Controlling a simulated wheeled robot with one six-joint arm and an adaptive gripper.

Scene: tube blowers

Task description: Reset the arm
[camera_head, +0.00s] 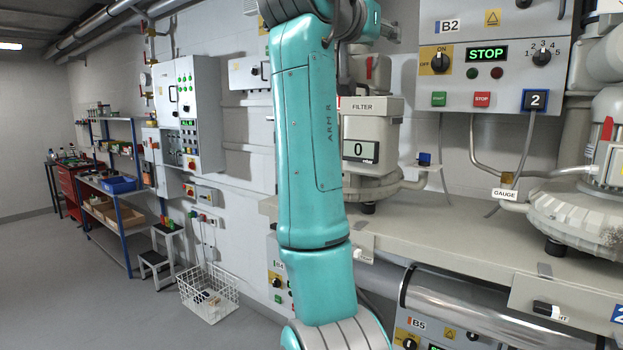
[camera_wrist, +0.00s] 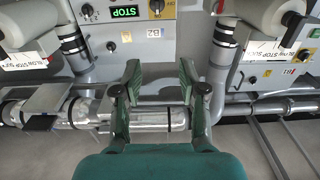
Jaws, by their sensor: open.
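My gripper (camera_wrist: 160,88) shows in the wrist view, with its two green fingers spread apart and nothing between them. Beyond the fingers lie a grey control panel (camera_wrist: 155,70) with a label that seems to read B2 and a silver pipe (camera_wrist: 150,117). I cannot tell how far the fingers are from them. In the head view my teal arm stands upright across the middle of the picture. My gripper is out of the head view.
The B2 panel (camera_head: 500,85) with a STOP display, the filter unit (camera_head: 372,150) and a blower (camera_head: 580,215) are at the right, along a bench (camera_head: 440,228). A wire basket (camera_head: 208,293) and step stool (camera_head: 160,255) stand left of my arm. The floor (camera_head: 60,290) further left is clear.

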